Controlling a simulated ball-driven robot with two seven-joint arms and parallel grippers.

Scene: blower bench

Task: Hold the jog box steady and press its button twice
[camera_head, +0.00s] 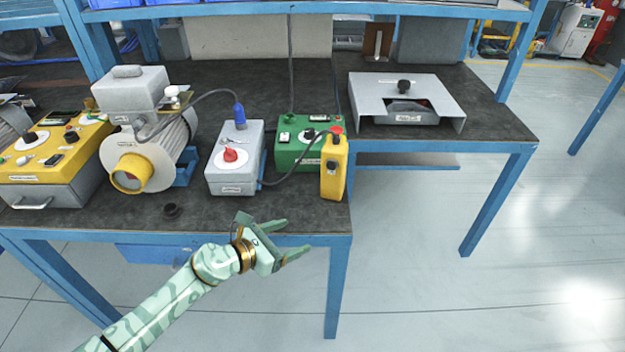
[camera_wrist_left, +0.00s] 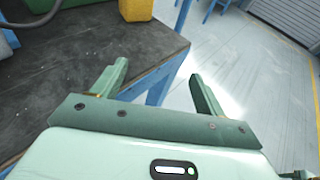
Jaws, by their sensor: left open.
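The jog box is most likely the yellow upright box (camera_head: 334,168) with dark buttons on its face and a red part on top. It stands at the right front edge of the left bench, with a cable running to it. Its lower end shows at the top of the left wrist view (camera_wrist_left: 136,9). My left gripper (camera_head: 285,240) is open and empty, in front of the bench edge, below and left of the yellow box and apart from it. My right gripper is not in view.
Behind the yellow box stands a green box (camera_head: 305,142). A grey box with a red knob (camera_head: 235,158) is left of it, then a blower (camera_head: 150,145) and a yellow panel (camera_head: 55,150).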

